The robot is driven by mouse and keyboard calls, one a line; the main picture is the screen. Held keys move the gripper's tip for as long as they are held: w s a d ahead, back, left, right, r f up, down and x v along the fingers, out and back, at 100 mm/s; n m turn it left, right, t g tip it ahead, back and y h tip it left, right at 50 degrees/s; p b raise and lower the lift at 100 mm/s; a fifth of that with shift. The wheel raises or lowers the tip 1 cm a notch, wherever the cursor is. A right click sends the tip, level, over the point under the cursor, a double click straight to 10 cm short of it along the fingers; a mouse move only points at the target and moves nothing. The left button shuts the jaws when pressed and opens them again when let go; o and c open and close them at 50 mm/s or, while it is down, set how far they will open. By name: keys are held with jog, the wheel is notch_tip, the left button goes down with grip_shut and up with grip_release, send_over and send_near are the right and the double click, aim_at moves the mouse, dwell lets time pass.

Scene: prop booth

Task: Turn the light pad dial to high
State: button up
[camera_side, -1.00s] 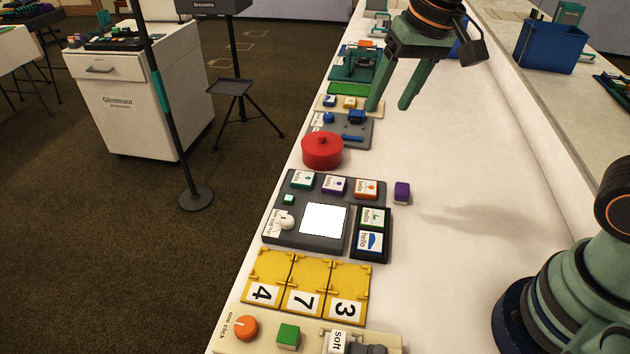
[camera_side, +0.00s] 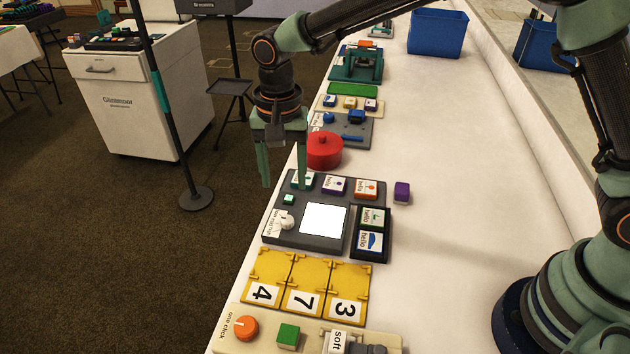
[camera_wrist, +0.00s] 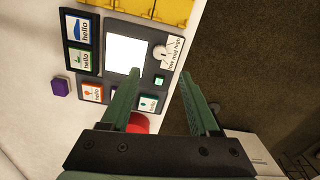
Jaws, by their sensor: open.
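The light pad (camera_side: 324,243) is a dark grey panel with a lit white square (camera_side: 324,219) on the bench. Its white dial (camera_side: 287,222) sits at the panel's left side, next to a printed scale, and also shows in the wrist view (camera_wrist: 159,52). A small green button (camera_side: 289,200) sits just beyond the dial. My gripper (camera_side: 284,187) is open and empty, pointing down above the far left corner of the panel. In the wrist view its two fingers (camera_wrist: 166,88) are apart, with the dial ahead of them, not between them.
Cards stand along the panel's far edge, and a black tray (camera_side: 388,244) holds two more. A red round pot (camera_side: 324,150) is close behind my gripper. A purple block (camera_side: 402,192) lies to the right. Yellow numbered plates (camera_side: 306,287) are in front.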

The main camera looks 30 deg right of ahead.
aim_at(287, 219)
notch_tip(287, 219, down, 10)
jog(key=shift+r, duration=0.1)
dwell(0.4)
grip_shut()
